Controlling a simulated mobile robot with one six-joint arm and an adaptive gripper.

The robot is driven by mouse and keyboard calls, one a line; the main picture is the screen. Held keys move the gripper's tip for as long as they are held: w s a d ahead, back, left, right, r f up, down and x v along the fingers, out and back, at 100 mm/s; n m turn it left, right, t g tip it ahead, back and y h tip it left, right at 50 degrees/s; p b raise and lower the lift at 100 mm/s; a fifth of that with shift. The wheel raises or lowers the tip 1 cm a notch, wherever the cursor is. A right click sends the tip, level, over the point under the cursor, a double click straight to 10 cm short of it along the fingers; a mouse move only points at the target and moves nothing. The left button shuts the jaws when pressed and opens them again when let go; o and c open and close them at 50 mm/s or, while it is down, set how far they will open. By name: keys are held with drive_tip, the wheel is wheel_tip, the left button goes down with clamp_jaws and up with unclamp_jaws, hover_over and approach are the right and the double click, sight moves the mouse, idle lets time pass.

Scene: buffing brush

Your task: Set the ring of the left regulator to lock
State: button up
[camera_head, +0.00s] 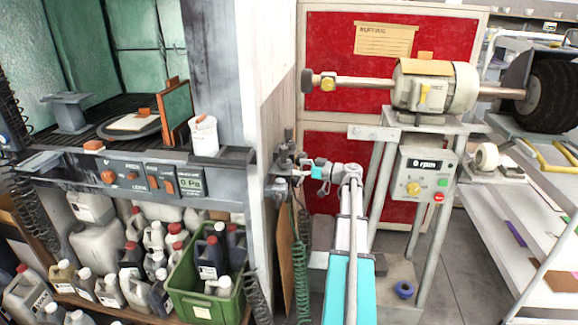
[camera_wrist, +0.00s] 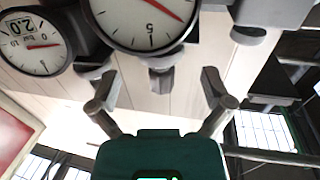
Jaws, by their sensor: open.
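The grey regulators (camera_head: 285,158) are small dark fittings on the side of the pale wall in the head view, partly covered by my gripper (camera_head: 300,171). In the wrist view a large round white gauge (camera_wrist: 140,14) stands at the top middle, with a smaller gauge (camera_wrist: 32,44) to its left. A short grey regulator part (camera_wrist: 161,80) hangs below the large gauge. My gripper (camera_wrist: 161,84) is open, with one finger on either side of that part and gaps on both sides. I cannot tell the ring's setting or which regulator is the left one.
Another grey fitting (camera_wrist: 248,35) is close on the upper right. In the head view, a bench with a control panel (camera_head: 152,181) is left of the wall. A buffing motor (camera_head: 437,88) on a stand is to the right. Green coiled hoses (camera_head: 301,265) hang below the regulators.

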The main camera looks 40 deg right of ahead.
drive_tip(key=v, duration=0.6)
drive_tip(key=shift+s, duration=0.25)
drive_tip(key=shift+d, duration=0.15)
idle(0.3)
